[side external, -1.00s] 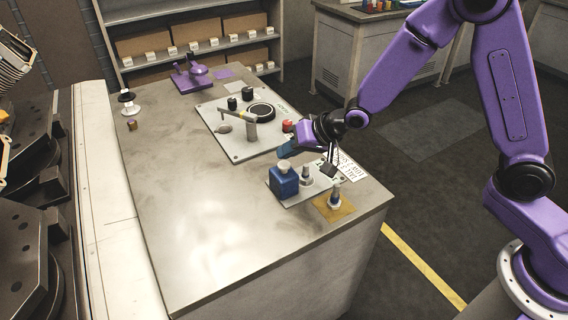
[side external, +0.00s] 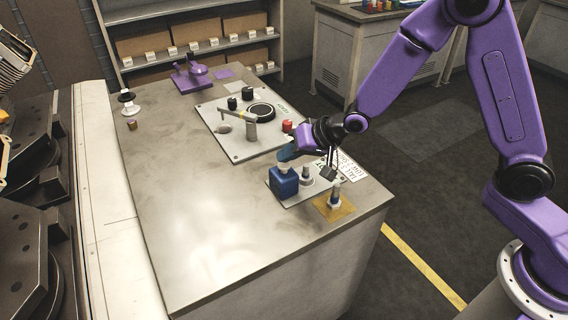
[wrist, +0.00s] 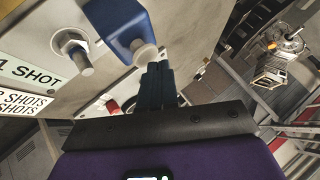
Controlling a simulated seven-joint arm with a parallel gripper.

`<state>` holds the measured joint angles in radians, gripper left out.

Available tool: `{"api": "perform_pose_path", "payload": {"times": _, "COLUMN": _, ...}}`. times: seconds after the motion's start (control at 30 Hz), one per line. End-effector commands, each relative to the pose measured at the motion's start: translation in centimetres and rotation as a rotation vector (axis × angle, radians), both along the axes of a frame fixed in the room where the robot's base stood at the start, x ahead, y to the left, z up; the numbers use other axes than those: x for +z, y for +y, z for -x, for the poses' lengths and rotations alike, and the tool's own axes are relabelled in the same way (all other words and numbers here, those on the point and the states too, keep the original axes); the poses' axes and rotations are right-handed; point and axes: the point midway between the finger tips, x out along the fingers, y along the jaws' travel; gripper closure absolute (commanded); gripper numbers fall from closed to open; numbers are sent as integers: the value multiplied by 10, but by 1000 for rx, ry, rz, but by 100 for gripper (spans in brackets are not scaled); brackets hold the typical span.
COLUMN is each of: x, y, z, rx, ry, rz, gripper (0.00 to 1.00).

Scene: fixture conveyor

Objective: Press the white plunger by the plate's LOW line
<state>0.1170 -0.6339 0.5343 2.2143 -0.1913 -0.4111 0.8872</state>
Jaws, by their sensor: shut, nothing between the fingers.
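The white plunger (side external: 284,170) sits on top of a blue block (side external: 284,184) at the left side of a small grey plate (side external: 298,201) near the bench's front. In the wrist view the plunger (wrist: 146,55) sticks out from the blue block (wrist: 125,22). My gripper (side external: 286,154) is shut and empty, its dark blue fingertips just above the plunger. In the wrist view the fingertips (wrist: 159,67) lie close beside the plunger's end. I cannot tell whether they touch. No LOW line is readable.
A metal post (side external: 307,174) stands right of the block, and another post (side external: 334,197) stands on a tan patch (side external: 321,209). A larger plate (side external: 213,121) with a red button (side external: 287,126) is behind.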

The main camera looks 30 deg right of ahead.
Motion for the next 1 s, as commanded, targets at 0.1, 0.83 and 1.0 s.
{"api": "perform_pose_path", "payload": {"times": 0.1, "x": -1, "y": 0, "z": 0, "rx": 0, "ry": 0, "rz": 0, "gripper": 100}}
{"api": "perform_pose_path", "payload": {"times": 0.83, "x": -9, "y": 0, "z": 0, "rx": 0, "ry": 1, "rz": 1, "gripper": 100}}
{"api": "perform_pose_path", "payload": {"times": 1.0, "x": -11, "y": 0, "z": 0, "rx": 0, "ry": 1, "rz": 1, "gripper": 100}}
